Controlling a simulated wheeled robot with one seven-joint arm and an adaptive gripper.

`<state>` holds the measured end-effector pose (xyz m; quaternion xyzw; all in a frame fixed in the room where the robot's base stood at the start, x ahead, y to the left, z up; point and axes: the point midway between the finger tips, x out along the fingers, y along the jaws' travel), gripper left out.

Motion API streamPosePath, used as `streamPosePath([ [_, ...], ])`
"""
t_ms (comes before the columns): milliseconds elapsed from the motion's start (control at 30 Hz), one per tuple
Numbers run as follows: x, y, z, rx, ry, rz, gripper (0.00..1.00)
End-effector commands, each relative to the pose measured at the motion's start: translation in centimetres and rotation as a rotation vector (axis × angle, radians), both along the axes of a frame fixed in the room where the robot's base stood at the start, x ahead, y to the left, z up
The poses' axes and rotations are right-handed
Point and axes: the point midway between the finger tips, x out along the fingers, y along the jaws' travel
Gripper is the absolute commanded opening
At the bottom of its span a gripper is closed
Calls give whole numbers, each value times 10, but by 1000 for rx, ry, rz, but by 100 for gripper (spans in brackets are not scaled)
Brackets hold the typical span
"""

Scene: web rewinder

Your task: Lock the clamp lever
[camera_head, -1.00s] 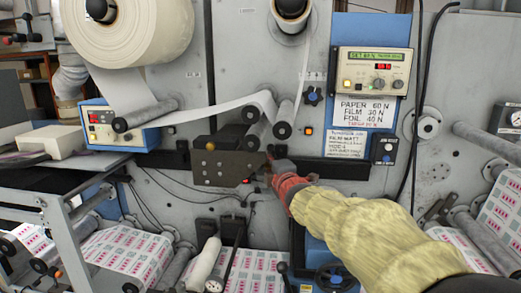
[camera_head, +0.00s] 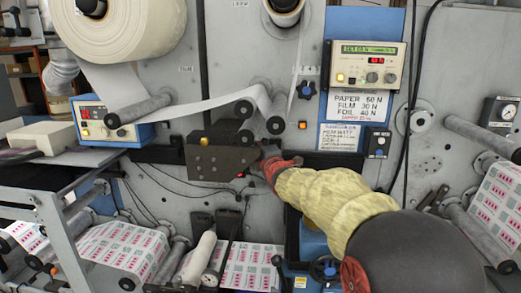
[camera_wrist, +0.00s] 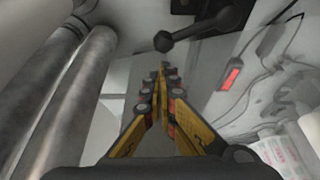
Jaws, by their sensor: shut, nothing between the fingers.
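In the wrist view, a dark lever with a round knob (camera_wrist: 163,42) runs from a dark block at the top right down to just beyond my fingertips. I take it to be the clamp lever. My gripper (camera_wrist: 163,72) has its yellow-sided fingers shut together and empty, with a small gap appearing between the tips and the knob. In the head view, my gripper (camera_head: 268,153) is at the right end of a dark metal plate (camera_head: 215,162). The lever cannot be made out there, and my gripper and wrist cover part of that area.
Two metal rollers (camera_wrist: 65,85) run close along the left of the wrist view. A red-lit switch (camera_wrist: 230,77) is on the panel at right. In the head view, dark rollers (camera_head: 243,109) with white web sit just above the plate, and a cable (camera_head: 409,105) hangs at right.

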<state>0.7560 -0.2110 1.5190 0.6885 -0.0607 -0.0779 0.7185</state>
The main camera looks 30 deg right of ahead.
Motion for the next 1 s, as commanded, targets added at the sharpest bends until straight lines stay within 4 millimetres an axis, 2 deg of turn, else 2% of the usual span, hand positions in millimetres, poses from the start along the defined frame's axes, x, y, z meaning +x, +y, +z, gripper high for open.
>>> streamPosePath([
  [100,17,-3,0,-1,0,0,0],
  [333,35,-7,0,-1,0,0,0],
  [1000,36,-10,0,27,-20,-1,0],
])
